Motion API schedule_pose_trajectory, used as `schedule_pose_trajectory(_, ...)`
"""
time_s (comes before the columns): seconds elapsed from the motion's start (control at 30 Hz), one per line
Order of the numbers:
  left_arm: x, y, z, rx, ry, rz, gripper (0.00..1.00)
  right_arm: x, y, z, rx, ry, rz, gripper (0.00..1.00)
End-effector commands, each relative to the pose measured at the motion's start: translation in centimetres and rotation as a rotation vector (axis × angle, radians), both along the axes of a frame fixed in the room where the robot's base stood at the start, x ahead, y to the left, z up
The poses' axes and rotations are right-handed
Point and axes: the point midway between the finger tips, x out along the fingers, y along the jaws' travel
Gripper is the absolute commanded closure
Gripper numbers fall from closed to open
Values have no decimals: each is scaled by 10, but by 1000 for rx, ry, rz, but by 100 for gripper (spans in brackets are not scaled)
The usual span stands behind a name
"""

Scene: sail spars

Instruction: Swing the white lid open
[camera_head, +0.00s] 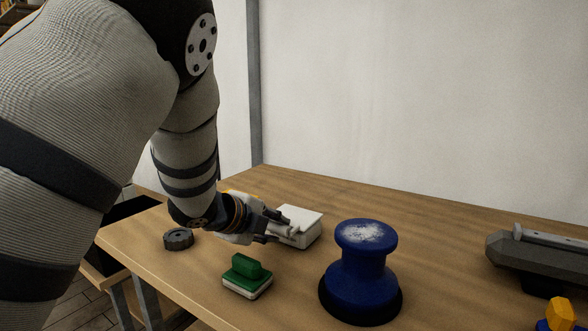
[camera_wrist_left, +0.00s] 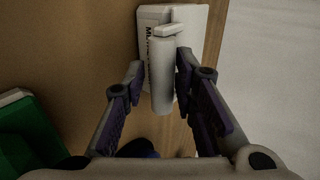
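The white lid (camera_head: 300,215) is down on a small white box (camera_head: 305,239) on the wooden table, in the middle of the head view. The box also shows at the top of the left wrist view (camera_wrist_left: 150,18), with dark lettering on one side. A white rounded bar (camera_wrist_left: 161,78) sticks out from it toward my wrist. My left gripper (camera_head: 275,228) is at the left side of the box; in the wrist view its fingers (camera_wrist_left: 158,68) stand apart on both sides of the bar. The right finger is close to the bar; contact is unclear. My right gripper is out of view.
A green-handled block (camera_head: 247,276) is in front of the gripper. A large blue spool-shaped object (camera_head: 362,275) stands right of it. A dark round knob (camera_head: 178,239) lies at left. A grey tool holder (camera_head: 535,259) is at far right. The table behind the box is clear.

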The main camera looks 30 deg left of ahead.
Motion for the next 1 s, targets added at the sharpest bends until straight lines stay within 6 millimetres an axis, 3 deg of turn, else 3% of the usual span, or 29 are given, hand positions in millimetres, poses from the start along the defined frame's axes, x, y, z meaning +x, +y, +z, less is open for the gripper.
schedule_pose_trajectory(0.1,0,0,2,1,-3,-1,100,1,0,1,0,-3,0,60)
schedule_pose_trajectory(0.27,0,0,5,-1,-4,-1,100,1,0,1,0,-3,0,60)
schedule_pose_trajectory(0.53,6,-1,30,-1,-7,-2,100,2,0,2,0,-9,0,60)
schedule_pose_trajectory(0.87,6,-1,33,0,-6,-1,100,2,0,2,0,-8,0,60)
schedule_pose_trajectory(1.0,11,-1,42,-1,-7,-3,100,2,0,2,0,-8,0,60)
